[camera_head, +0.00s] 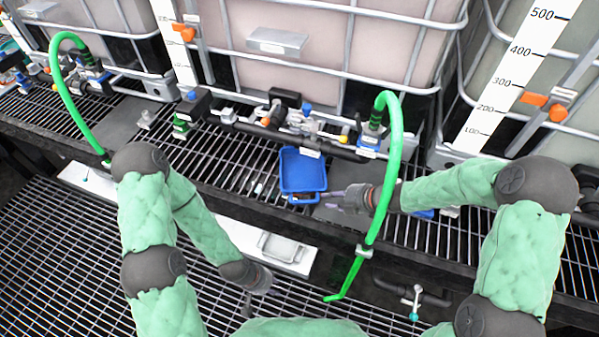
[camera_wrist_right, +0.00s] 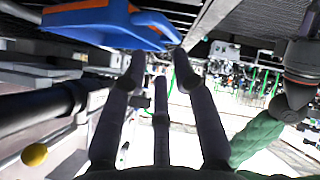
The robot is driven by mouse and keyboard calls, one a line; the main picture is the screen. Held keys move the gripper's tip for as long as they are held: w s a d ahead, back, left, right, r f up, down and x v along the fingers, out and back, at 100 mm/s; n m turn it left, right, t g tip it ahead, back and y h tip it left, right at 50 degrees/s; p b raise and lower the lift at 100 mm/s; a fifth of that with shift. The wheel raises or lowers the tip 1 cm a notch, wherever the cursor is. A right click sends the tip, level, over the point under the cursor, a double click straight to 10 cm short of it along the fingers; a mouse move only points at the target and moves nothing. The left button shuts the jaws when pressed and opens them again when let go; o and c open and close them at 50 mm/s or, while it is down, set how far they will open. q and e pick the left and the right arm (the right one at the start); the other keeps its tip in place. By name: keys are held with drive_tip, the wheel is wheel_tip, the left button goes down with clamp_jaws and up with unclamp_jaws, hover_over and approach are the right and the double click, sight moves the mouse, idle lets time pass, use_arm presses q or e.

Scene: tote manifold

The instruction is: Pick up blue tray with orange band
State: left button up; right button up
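The blue tray (camera_head: 302,171) sits on the dark grating below the pipe fittings in the head view. In the right wrist view the tray (camera_wrist_right: 110,28) shows at the upper left, with orange (camera_wrist_right: 88,4) along its top edge. My right gripper (camera_head: 332,198) points left at the tray's lower right corner. In the wrist view its fingers (camera_wrist_right: 160,65) are spread, with the tray's edge just beyond the tips; whether they touch is unclear. My left gripper (camera_head: 250,303) hangs low over the lower grating, away from the tray; its fingers are hard to make out.
A green hose (camera_head: 391,160) arches down close beside my right wrist. A dark pipe with valves (camera_head: 300,140) runs behind the tray, and large caged tanks (camera_head: 330,40) stand behind. A white beam (camera_head: 225,228) edges the upper grating. A yellow knob (camera_wrist_right: 34,154) shows in the wrist view.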

sight(303, 201)
drive_tip(key=shift+s+a+y, duration=0.3)
drive_tip(key=shift+s+a, duration=0.15)
drive_tip(key=shift+a, duration=0.35)
drive_tip(key=shift+n, duration=0.3)
drive_tip(key=b+x, duration=0.2)
drive_tip(key=x, duration=0.3)
drive_tip(key=shift+s+a+f, duration=0.1)
drive_tip(key=b+x, duration=0.3)
drive_tip(key=x, duration=0.2)
drive_tip(key=shift+b, duration=0.3)
clamp_jaws()
